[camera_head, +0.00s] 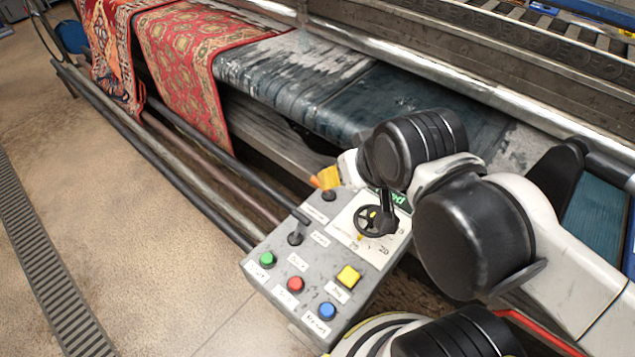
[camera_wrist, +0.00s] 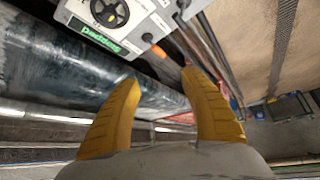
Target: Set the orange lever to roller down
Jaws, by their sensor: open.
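The orange lever (camera_head: 314,182) stands at the far edge of the grey control panel (camera_head: 262,287), on a black base. Its orange tip also shows in the wrist view (camera_wrist: 158,50), sticking out past the panel edge. My gripper (camera_wrist: 160,82) is open and empty, with two yellow fingers. In the wrist view the orange tip lies just beyond the fingertips, between their lines. I cannot tell whether a finger touches it. In the head view a yellow fingertip (camera_head: 331,176) shows right beside the lever, and my arm hides the rest of the gripper. The lever's label is not readable.
A black lever (camera_head: 296,238), a black dial (camera_head: 372,220) and green (camera_head: 267,259), red (camera_head: 295,284), blue (camera_head: 327,311) and yellow (camera_head: 348,276) buttons share the panel. A patterned red rug (camera_head: 190,60) lies over the machine behind. Open floor lies left.

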